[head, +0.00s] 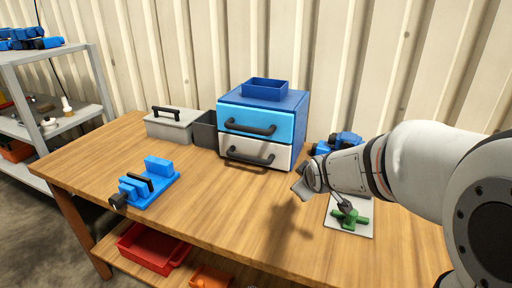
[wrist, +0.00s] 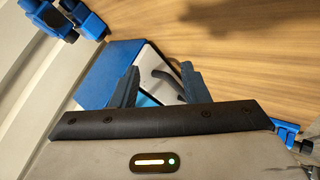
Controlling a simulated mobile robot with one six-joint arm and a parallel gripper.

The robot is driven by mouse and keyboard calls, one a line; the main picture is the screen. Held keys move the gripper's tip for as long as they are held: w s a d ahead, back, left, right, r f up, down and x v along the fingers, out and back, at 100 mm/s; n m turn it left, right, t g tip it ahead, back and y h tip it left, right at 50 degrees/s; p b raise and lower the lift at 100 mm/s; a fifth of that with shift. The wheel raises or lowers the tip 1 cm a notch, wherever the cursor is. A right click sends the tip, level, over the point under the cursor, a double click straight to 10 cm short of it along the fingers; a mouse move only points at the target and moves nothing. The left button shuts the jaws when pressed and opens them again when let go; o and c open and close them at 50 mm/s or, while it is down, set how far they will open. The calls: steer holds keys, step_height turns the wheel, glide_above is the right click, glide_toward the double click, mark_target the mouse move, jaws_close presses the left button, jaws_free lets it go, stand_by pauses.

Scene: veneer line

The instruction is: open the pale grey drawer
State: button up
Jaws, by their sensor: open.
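The pale grey drawer (head: 253,152) is the lower one in a blue two-drawer cabinet (head: 297,128) and looks shut. Its black handle (head: 250,158) runs across its front. The light blue drawer (head: 258,120) above it also looks shut. My gripper (head: 300,187) is in front of the cabinet and to its right, above the table, apart from the handle. In the wrist view my open gripper (wrist: 158,76) has nothing between its fingers. Beyond them show the pale grey front (wrist: 150,60) and a dark handle (wrist: 168,86), partly hidden by the fingers.
A blue open box (head: 266,88) stands on the cabinet. A grey toolbox (head: 172,128) and a dark bin (head: 205,132) are to its left. A blue clamp-like fixture (head: 148,184) lies front left, and a green part (head: 350,217) on a pale plate lies right. The table before the cabinet is clear.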

steer(key=w+a+f+n+t+y+b, duration=0.25)
steer(key=w+a+f+n, duration=0.2)
steer(key=w, duration=0.45)
steer(key=n+t+y+b, duration=0.2)
steer(key=n+t+y, duration=0.15)
steer(key=n, duration=0.35)
glide_toward(250, 161)
steer(key=w, duration=0.1)
steer(key=w+a, duration=0.1)
steer(key=w, duration=0.1)
steer(key=shift+w+f+g+y, duration=0.1)
steer(key=shift+w+g+y, duration=0.2)
steer(key=shift+n, duration=0.25)
steer(key=p+x, duration=0.1)
steer(key=x, duration=0.6)
steer(key=shift+w+a, duration=0.2)
steer(key=shift+w, duration=0.1)
jaws_close()
